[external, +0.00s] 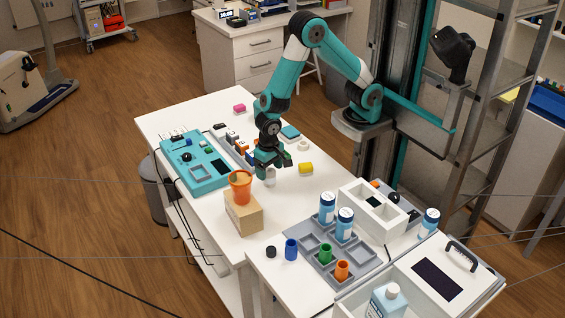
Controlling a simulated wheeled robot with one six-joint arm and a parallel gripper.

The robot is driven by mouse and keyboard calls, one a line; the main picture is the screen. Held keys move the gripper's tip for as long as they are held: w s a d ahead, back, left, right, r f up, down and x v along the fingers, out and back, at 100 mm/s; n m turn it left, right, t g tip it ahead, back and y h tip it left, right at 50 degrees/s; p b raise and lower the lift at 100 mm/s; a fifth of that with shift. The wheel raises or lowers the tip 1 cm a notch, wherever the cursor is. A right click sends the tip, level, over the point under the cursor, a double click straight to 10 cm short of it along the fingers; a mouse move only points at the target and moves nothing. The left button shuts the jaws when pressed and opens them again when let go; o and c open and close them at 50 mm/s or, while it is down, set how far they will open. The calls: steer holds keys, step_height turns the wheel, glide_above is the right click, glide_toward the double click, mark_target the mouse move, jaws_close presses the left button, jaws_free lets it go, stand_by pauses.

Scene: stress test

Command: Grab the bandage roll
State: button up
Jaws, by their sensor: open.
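My gripper (271,170) points down over the white table (228,114), with its jaws open. A small pale, upright object (270,179) stands directly below or between the fingers; its upper part is partly hidden by them. A small white round piece (303,146) lies to the right of the gripper, behind the yellow object. Either of these two could be the bandage roll; both are too small to tell. I cannot tell whether the fingers touch the pale object.
An orange cup (240,184) stands on a wooden block (243,213) in front of my gripper. A yellow cylinder (306,168) lies to its right. A teal device (195,164) and a row of small items are to the left. A grey tray (310,243) holds bottles and coloured cups.

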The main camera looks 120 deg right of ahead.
mark_target(269, 178)
step_height(269, 178, down, 4)
steer(key=shift+f, duration=0.1)
steer(key=c, duration=1)
steer(key=shift+w, duration=0.1)
